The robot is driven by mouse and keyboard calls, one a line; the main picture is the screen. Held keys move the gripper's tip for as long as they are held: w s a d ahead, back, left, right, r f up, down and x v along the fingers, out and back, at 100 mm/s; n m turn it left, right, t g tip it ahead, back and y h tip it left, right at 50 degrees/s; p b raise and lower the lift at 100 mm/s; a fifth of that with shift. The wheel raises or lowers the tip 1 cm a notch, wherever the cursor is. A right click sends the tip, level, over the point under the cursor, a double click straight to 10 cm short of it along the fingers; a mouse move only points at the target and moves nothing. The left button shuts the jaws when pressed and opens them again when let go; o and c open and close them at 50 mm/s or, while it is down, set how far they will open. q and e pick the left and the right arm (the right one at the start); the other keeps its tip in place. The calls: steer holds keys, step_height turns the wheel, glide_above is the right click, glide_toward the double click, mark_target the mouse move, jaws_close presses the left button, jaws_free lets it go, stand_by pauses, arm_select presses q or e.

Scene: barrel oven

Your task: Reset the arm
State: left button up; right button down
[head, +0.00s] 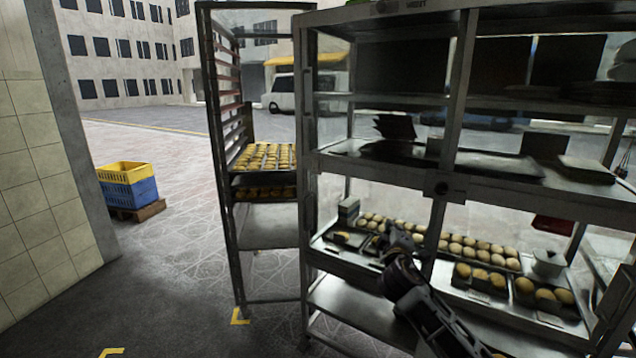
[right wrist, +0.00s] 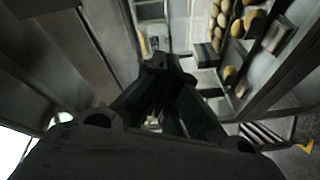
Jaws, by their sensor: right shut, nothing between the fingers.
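My right arm comes in from the bottom of the head view. Its gripper (head: 392,236) is in front of the metal shelving rack (head: 470,188), at the height of the shelf with the bread. In the right wrist view the dark fingers of the right gripper (right wrist: 157,62) meet at their tips with nothing between them. Whether the fingers touch the rack or a tray cannot be told. My left gripper is not in view.
Trays of round buns (head: 470,245) fill the rack's middle shelf. A tall trolley (head: 222,160) with bread trays (head: 264,157) stands to the left of the rack. Blue and yellow crates (head: 128,188) sit on a pallet at the far left. The floor (head: 170,270) between wall and trolley is clear.

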steer(key=s+a+f+m+g+y+p, duration=0.3)
steer(key=s+f+g, duration=0.5)
steer(key=s+f, duration=1.4)
steer(key=s+a+f+m+g+y+p, duration=0.15)
steer(key=s+f+m+g+p, duration=0.45)
steer(key=s+f, duration=1.7)
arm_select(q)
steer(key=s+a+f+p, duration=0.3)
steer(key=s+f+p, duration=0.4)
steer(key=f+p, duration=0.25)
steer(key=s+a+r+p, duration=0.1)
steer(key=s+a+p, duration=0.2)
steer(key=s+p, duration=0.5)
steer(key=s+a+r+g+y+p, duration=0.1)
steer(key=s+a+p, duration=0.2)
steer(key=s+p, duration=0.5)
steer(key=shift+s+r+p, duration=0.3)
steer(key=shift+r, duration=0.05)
arm_select(e)
steer(key=s+d+f+g, duration=0.1)
steer(key=s+d, duration=0.3)
steer(key=s, duration=0.7)
steer(key=s+d+f+g, duration=0.1)
steer(key=s+d, duration=0.3)
steer(key=s, duration=0.7)
steer(key=shift+s+d+n+h, duration=0.2)
steer(key=shift+d+n+h, duration=0.1)
steer(key=shift+d+h, duration=0.05)
